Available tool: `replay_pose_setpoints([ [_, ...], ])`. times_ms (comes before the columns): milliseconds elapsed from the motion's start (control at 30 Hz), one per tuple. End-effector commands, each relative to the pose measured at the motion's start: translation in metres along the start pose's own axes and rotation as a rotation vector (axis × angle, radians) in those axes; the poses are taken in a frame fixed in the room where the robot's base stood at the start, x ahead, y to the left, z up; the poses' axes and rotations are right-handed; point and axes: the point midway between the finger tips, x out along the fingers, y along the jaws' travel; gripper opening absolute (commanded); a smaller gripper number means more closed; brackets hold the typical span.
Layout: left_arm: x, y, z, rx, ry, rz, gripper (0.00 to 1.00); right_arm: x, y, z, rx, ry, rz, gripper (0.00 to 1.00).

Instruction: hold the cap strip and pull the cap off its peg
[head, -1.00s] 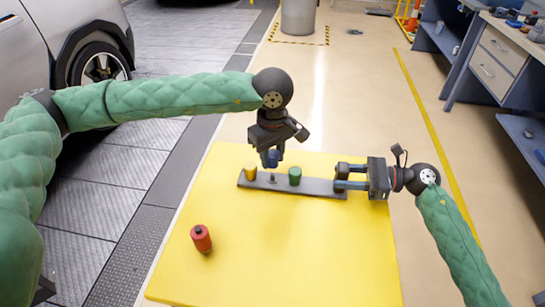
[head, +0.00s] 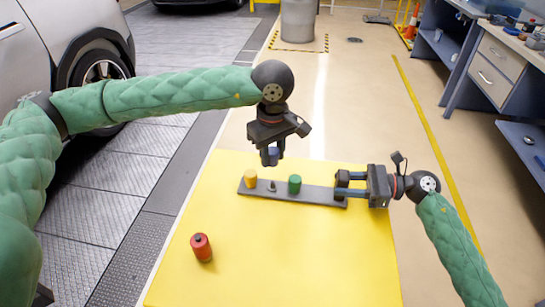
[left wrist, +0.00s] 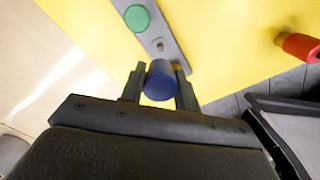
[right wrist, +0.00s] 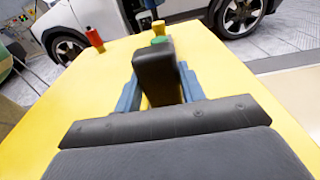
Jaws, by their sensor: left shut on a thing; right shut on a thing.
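The dark grey cap strip (head: 315,194) lies on the yellow table top. It carries a yellow cap (head: 250,178) at its left end, a bare peg (head: 272,186) and a green cap (head: 294,184). My right gripper (head: 346,185) is shut on the strip's right end; the right wrist view shows that dark end (right wrist: 155,75) between the fingers. My left gripper (head: 271,157) is shut on a blue cap (left wrist: 160,82) and holds it above the strip, clear of the bare peg. The blue cap's underside is hidden in the left wrist view.
A red cylinder with a dark top (head: 201,247) stands on the yellow table (head: 290,265) at the front left. The table's middle and front are clear. A workbench with drawers (head: 500,60) stands at the right, a car at the left.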

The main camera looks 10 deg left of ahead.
Motion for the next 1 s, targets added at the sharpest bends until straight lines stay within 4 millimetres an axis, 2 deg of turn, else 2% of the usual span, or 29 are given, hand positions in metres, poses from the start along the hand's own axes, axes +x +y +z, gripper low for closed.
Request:
replay_pose_setpoints([
  [300,-0.006,0.000,0.000,0.000,-0.001,0.000,0.17,0.000,0.000,-0.001,0.001,0.001,0.000,0.22],
  [333,-0.006,0.000,0.000,0.000,-0.001,0.000,0.17,0.000,0.000,-0.001,0.001,0.001,0.000,0.44],
  [433,-0.005,0.000,0.000,0.000,-0.001,0.000,0.17,0.000,0.000,-0.001,0.001,0.000,0.000,0.63],
  [467,-0.005,0.000,0.000,0.000,-0.001,0.000,0.17,0.000,0.000,-0.001,0.001,0.000,0.000,0.65],
  [767,-0.005,0.000,0.000,0.000,-0.001,0.000,0.17,-0.001,0.000,0.000,0.000,0.001,0.000,0.65],
  [867,-0.005,0.000,0.000,0.000,-0.001,0.000,0.17,-0.008,0.000,-0.001,0.000,0.002,-0.001,0.65],
  [1000,-0.006,0.000,0.000,0.000,-0.001,0.000,0.17,-0.028,0.000,-0.001,0.001,0.003,-0.002,0.65],
])
